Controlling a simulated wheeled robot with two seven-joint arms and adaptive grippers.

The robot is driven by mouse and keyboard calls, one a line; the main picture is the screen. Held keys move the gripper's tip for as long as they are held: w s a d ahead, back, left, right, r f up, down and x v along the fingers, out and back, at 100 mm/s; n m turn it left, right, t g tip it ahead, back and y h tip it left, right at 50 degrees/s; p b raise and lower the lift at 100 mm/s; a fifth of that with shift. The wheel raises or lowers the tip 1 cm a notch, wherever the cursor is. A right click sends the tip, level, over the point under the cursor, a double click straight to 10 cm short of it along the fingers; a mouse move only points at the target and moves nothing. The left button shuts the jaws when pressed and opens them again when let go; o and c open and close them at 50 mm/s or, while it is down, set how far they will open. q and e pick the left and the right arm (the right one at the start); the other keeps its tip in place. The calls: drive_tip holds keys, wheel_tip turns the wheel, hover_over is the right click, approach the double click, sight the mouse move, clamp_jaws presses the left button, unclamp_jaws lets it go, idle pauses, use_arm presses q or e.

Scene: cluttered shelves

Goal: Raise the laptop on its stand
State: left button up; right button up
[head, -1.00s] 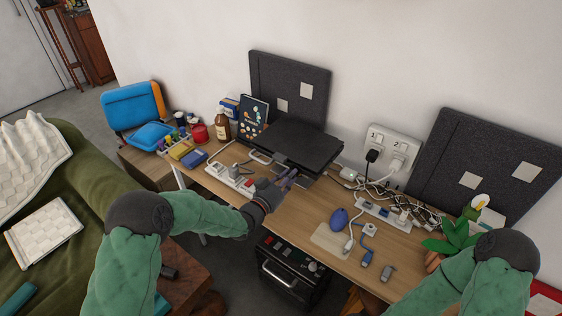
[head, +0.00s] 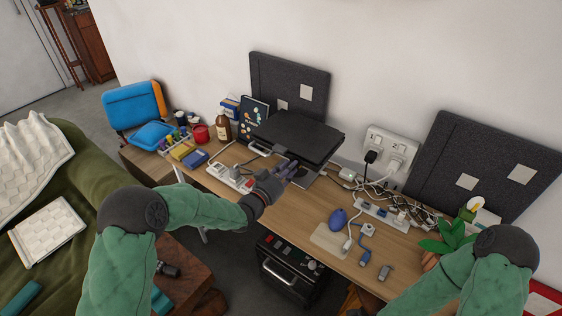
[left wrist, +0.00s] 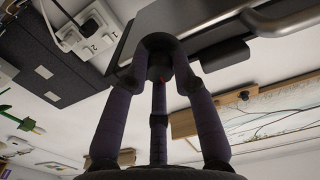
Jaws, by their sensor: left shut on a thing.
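The black closed laptop (head: 298,134) lies on its stand (head: 258,150) at the back of the desk, held above the desktop. Its dark underside (left wrist: 185,20) and a grey metal bar of the stand show in the left wrist view. The exact grip point is partly hidden by the fingers. My right gripper is outside the picture; only the right arm shows.
White power strips (head: 228,177), a blue mouse (head: 338,217), cables and small adapters lie on the desk (head: 290,218). A brown bottle (head: 222,126) and a dark book (head: 252,112) stand left of the laptop. A wall socket (head: 392,142) and a plant (head: 448,238) are at right.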

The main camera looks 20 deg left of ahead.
use_arm(q)
drive_tip(key=shift+r+p, duration=0.6)
drive_tip(key=shift+r, duration=0.85)
drive_tip(key=o, duration=1)
drive_tip(key=shift+f, duration=0.1)
drive_tip(key=shift+o, duration=0.2)
drive_tip(key=shift+s, duration=0.1)
drive_tip(key=shift+v, duration=2.35)
drive_tip(key=shift+f, duration=0.1)
